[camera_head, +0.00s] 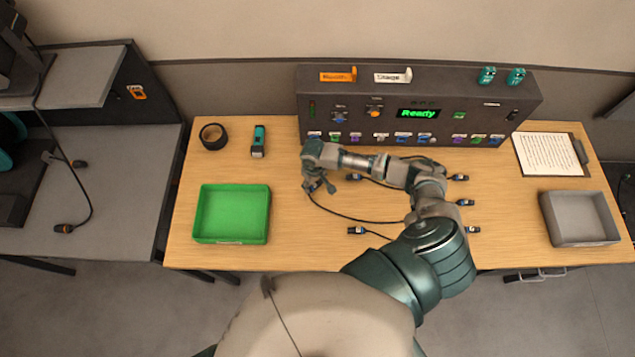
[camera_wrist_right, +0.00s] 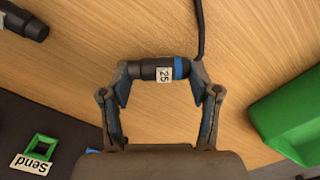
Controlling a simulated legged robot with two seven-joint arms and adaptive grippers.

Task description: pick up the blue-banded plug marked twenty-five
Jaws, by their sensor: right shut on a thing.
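The black plug (camera_wrist_right: 152,69) with a blue band and a white label reading 25 lies across my right gripper (camera_wrist_right: 160,74) in the right wrist view. The fingers are shut on it, one at each end, and its dark cable (camera_wrist_right: 201,28) runs off to the top. In the head view my right gripper (camera_head: 318,184) is low over the table, left of centre, and mostly hides the plug. I cannot tell whether the plug touches the table. My left gripper is not in view.
Other plugs lie on the wooden table, such as one to the right (camera_head: 355,177) and one in front (camera_head: 356,230). A green tray (camera_head: 198,236) stands left, a grey tray (camera_head: 582,243) right. The control panel (camera_head: 330,97) stands behind.

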